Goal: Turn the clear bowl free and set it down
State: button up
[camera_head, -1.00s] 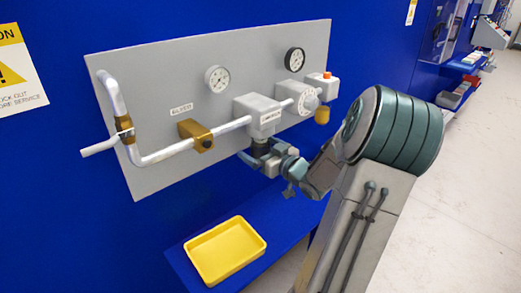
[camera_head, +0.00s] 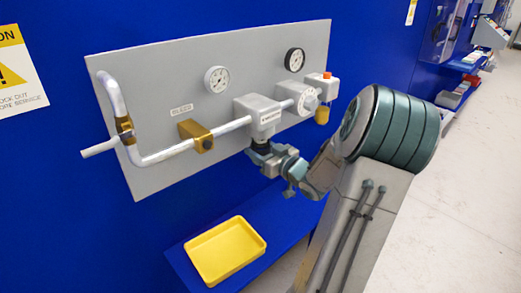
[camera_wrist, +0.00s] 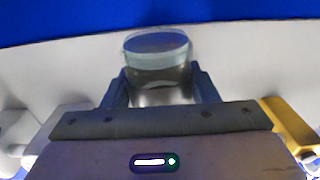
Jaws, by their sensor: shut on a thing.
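The clear bowl (camera_wrist: 158,75) shows in the wrist view as a glassy cylinder with an open-looking rim, upright between the two fingers. My gripper (camera_wrist: 160,86) is shut on its sides. In the head view my gripper (camera_head: 262,158) is right under the grey filter head (camera_head: 258,109) on the pipe panel. The bowl is mostly hidden there by the fingers and wrist. I cannot tell whether its thread is still engaged in the head.
The yellow tray (camera_head: 203,277) lies empty on the blue shelf (camera_head: 285,238), below and left of my gripper.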

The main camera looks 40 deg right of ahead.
jog(key=shift+f, duration=0.1)
jog(key=shift+a+m+h+b, duration=0.15)
jog(key=shift+m+h+b, duration=0.55)
jog(key=shift+h+b, duration=0.3)
jog(key=m+h+b, duration=0.2)
jog(key=h, duration=0.1)
jog(key=shift+g+h+b, duration=0.3)
jog(key=shift+h, duration=0.1)
jog(key=m+g+h+b, duration=0.1)
jog(key=m+h+b, duration=0.1)
jog(key=b, duration=0.1)
jog(key=shift+h, duration=0.4)
jog(key=shift+m+g+h+b, duration=0.3)
jog(key=shift+m+h+b, duration=0.2)
jog(key=shift+b, duration=0.3)
jog(key=shift+b, duration=0.3)
jog(key=shift+d+h, duration=0.2)
jog(key=shift+h, duration=0.1)
jog(key=shift+a+b, duration=0.1)
jog(key=shift+b, duration=0.35)
